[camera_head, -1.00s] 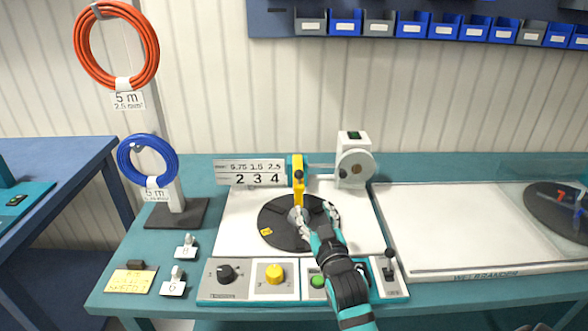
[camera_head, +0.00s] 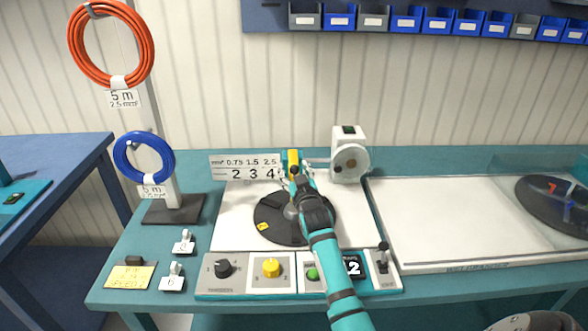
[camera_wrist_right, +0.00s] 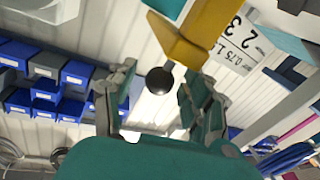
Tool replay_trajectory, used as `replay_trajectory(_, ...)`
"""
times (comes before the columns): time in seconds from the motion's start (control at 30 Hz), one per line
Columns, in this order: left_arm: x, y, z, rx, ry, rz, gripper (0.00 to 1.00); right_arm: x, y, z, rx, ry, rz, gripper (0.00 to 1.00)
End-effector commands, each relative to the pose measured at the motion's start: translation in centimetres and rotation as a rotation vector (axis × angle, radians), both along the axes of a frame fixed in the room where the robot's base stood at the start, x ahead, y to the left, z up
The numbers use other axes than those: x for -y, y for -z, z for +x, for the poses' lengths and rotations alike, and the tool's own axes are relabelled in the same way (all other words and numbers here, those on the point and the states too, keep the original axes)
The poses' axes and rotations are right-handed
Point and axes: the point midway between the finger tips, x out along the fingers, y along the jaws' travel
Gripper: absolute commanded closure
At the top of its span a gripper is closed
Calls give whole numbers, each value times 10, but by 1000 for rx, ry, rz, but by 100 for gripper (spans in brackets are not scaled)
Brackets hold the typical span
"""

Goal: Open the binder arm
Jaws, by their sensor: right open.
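The yellow binder arm (camera_head: 293,158) stands upright behind the black turntable disc (camera_head: 268,230). In the right wrist view the yellow binder arm (camera_wrist_right: 208,35) comes in from the top, and its black ball knob (camera_wrist_right: 159,80) shows near the space between my fingers. My right gripper (camera_head: 297,178) is in front of the binder arm and hides its lower part in the head view. In the wrist view the right gripper (camera_wrist_right: 157,100) is open, with one finger on each side of the knob; I cannot tell whether it touches. My left gripper is not in view.
A white measuring unit (camera_head: 350,155) stands right of the binder arm, and a number plate (camera_head: 245,167) stands left. A control panel (camera_head: 245,285) with knobs lies in front. The white tray (camera_head: 440,220) at the right has free room.

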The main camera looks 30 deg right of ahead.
Motion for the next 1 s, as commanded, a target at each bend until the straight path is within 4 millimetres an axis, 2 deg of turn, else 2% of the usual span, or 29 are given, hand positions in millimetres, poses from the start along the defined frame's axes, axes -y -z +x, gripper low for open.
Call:
replay_trajectory(0.13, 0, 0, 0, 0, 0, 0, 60, 3, 0, 7, 0, 0, 0, 49)
replay_trajectory(0.4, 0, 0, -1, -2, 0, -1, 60, 3, 0, 7, 0, 0, -1, 49)
replay_trajectory(0.8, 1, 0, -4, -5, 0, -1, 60, 3, 0, 7, 0, 0, 0, 100)
replay_trajectory(1.0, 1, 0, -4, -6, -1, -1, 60, 3, 0, 7, -1, 0, 0, 100)
